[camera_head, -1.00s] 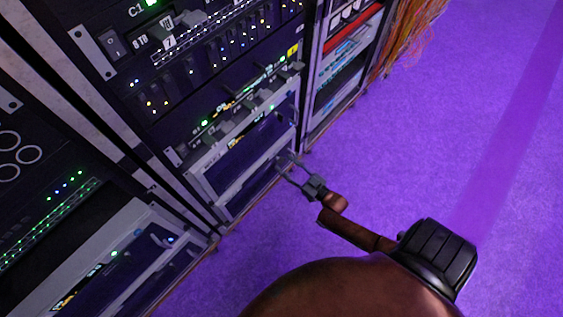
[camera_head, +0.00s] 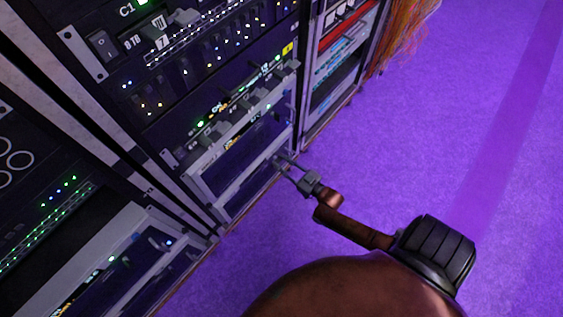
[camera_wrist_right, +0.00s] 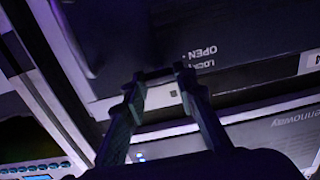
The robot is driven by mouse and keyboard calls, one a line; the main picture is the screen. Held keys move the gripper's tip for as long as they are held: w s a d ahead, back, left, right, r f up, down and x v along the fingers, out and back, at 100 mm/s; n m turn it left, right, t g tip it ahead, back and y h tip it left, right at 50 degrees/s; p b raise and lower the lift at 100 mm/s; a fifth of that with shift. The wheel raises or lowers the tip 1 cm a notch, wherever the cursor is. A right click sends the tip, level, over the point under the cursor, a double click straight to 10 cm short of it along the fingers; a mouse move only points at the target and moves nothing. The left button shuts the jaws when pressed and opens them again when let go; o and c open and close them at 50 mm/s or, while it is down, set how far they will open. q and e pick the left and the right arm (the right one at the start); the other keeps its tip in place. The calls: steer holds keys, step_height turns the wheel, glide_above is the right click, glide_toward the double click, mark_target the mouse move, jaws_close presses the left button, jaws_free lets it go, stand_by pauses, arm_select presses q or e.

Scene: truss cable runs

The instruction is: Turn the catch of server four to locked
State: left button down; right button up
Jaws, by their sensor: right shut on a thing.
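My right gripper (camera_head: 281,162) is low at the front of the middle rack, by the right side of its lowest unit. The right wrist view shows its two fingers (camera_wrist_right: 157,76) closed about a small dark bar, which appears to be the catch (camera_wrist_right: 155,73). The words LOCK and OPEN (camera_wrist_right: 206,58) are printed on the dark panel beside it. The fingers hide part of the catch, and I cannot tell its exact angle. No number four is readable on the server front (camera_wrist_right: 245,45). My left gripper is not in view.
A middle rack (camera_head: 215,125) with lit modules stands between a left rack (camera_head: 55,215) and a right rack (camera_head: 335,75). Orange cables (camera_head: 405,35) hang at the top right. The purple floor (camera_head: 430,140) to the right is clear.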

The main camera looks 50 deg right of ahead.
steer(key=shift+c, duration=0.5)
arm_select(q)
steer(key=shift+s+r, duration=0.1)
arm_select(e)
steer(key=shift+m, duration=0.3)
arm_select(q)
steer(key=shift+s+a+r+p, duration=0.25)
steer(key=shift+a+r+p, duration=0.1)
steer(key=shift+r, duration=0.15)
arm_select(e)
steer(key=shift+f+m, duration=0.15)
steer(key=shift+m, duration=4.15)
steer(key=shift+f+m, duration=0.15)
steer(key=shift+m, duration=4.15)
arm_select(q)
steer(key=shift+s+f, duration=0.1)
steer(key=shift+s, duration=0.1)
